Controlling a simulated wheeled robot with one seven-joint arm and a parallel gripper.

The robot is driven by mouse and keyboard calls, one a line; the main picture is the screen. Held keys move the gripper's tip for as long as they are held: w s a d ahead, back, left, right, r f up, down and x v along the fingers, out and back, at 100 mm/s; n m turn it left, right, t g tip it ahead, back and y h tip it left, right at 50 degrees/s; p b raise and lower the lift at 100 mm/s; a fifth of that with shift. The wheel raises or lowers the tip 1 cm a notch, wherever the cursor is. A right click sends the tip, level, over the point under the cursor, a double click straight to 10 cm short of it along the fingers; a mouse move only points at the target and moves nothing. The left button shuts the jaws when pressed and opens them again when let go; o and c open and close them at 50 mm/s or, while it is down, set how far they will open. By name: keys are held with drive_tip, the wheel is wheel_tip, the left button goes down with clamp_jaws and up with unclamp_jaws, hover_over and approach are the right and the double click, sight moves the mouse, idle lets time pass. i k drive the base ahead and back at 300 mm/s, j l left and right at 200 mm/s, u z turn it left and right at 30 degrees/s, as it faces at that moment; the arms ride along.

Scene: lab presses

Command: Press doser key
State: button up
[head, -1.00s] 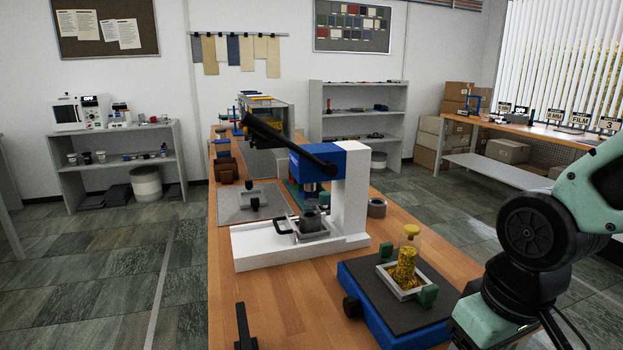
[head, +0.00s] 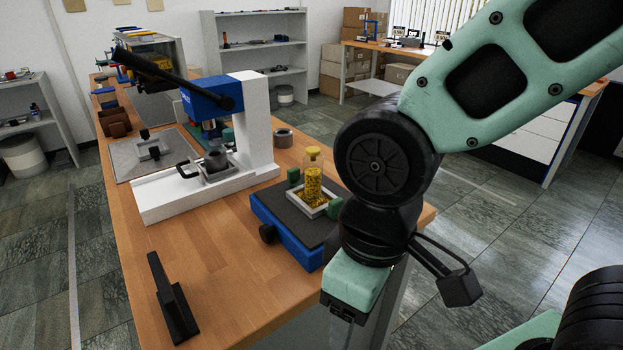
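No part is clearly recognisable as the doser key. A clear bottle of yellow pellets with a yellow cap (head: 313,178) stands upright in a pale square frame between green blocks, on a blue-sided device with a dark top (head: 284,233). A black knob (head: 268,233) is on the device's left side. My arm hangs down in front of the device's right part and hides some of it. My gripper (head: 345,314) points down at the arm's end, close in front of the table's right edge; its fingers are small and dark, and I cannot tell their opening.
A metal ring (head: 284,137) lies behind the device.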

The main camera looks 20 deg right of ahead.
sight(313, 151)
drive_tip(key=k+j, duration=0.15)
drive_tip(key=j, duration=0.25)
drive_tip(key=k+j+z, duration=0.15)
drive_tip(key=j, duration=0.25)
drive_tip(key=k+j, duration=0.1)
drive_tip(key=j, duration=0.3)
drive_tip(key=k+j+z, duration=0.1)
drive_tip(key=j, duration=0.3)
drive_tip(key=k+j+z, duration=0.1)
drive_tip(key=k+j, duration=0.3)
drive_tip(key=j, duration=0.3)
drive_tip(key=z, duration=0.55)
